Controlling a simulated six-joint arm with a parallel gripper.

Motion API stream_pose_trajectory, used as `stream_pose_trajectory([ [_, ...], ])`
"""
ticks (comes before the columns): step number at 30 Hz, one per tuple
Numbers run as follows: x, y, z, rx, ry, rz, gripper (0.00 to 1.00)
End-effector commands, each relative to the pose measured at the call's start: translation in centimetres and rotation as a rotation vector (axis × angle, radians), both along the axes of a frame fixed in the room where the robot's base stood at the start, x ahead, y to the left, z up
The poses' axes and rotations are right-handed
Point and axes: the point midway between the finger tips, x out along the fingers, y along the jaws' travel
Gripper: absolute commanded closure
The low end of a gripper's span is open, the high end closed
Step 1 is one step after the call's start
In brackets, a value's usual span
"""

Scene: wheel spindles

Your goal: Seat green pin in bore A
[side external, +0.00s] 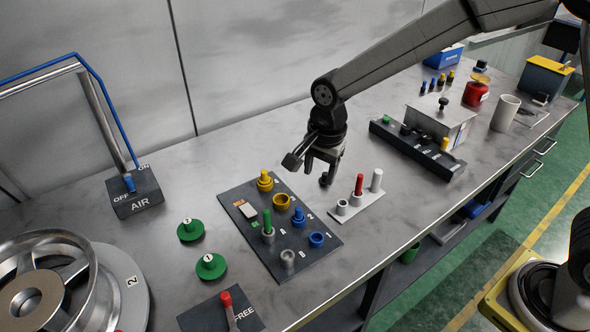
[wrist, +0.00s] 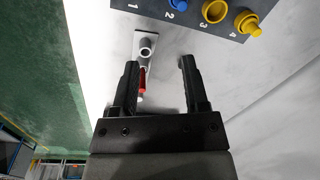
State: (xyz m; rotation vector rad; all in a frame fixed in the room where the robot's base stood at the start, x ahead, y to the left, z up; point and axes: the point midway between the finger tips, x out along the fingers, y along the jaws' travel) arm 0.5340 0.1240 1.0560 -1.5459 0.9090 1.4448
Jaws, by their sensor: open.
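The green pin (side external: 267,221) stands upright in a grey collar on the dark board (side external: 319,260) in the side view. Small letters are printed on the board, but I cannot tell surely which bore is A. My gripper (side external: 318,172) is open and empty, above the bench behind the board's right side and apart from the green pin. In the wrist view its fingers (wrist: 160,64) are spread, with the board (wrist: 178,20) at the top; the green pin is out of that view.
Blue and yellow rings and knobs stand on the board. A black rack (side external: 418,150) lies farther right.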

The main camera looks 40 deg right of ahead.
Motion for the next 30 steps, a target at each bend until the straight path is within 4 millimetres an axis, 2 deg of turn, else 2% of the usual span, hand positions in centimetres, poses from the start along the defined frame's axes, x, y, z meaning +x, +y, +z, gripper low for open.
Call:
stream_pose_trajectory([
  [6,-2.7,-3.8,-0.2,-0.025,-0.041,0.260,0.42],
  [18,-8.8,-9.3,-1.1,-0.107,-0.111,0.743,0.42],
  [24,-11.9,-11.3,-1.7,-0.159,-0.133,0.965,0.42],
  [30,-13.8,-12.2,-2.1,-0.194,-0.144,1.101,0.42],
])
